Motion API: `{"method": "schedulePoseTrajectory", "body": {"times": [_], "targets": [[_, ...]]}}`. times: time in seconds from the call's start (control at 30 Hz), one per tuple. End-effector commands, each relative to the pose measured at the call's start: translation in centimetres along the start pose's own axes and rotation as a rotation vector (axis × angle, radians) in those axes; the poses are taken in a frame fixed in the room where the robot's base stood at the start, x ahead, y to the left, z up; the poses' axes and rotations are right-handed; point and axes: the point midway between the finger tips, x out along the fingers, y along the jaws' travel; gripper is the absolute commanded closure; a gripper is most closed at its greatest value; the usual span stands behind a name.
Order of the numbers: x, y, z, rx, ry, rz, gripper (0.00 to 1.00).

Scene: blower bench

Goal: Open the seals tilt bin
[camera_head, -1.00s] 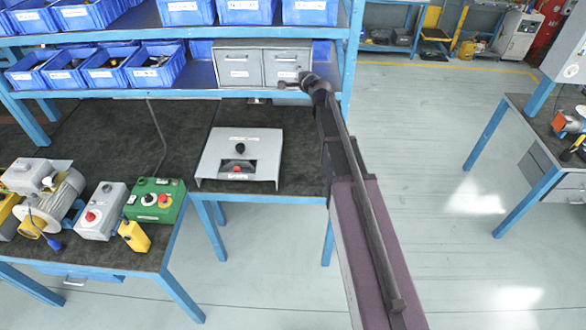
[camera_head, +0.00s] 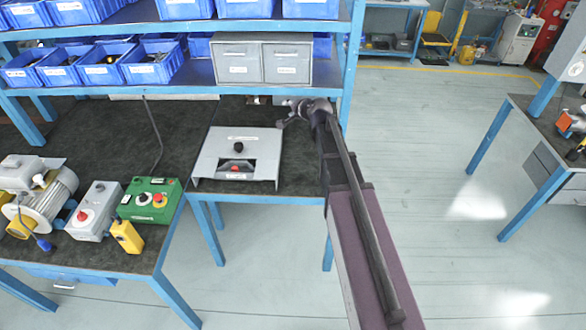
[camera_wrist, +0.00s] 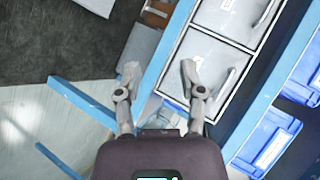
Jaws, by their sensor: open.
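The grey tilt-bin cabinet (camera_head: 262,60) sits on the shelf, with two side-by-side fronts, each with a label and a bar handle. Both look closed. The labels are too small to read, so I cannot tell which is seals. My gripper (camera_head: 285,113) is below the cabinet, just under the shelf edge and apart from it.
The blue shelf edge (camera_head: 110,91) runs between my gripper and the cabinet. Open blue bins (camera_head: 152,68) stand to the cabinet's left, and a blue post (camera_head: 350,60) rises at its right. A grey stand with a black knob (camera_head: 238,160) is on the bench below.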

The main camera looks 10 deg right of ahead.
Motion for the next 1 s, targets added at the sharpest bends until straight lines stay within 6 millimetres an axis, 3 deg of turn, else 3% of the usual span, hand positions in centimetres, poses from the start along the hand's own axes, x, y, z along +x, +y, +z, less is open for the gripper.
{"method": "schedulePoseTrajectory", "body": {"times": [1.0], "targets": [[-2.4,11.7,8.4,-0.321,-0.216,0.260,0.49]]}}
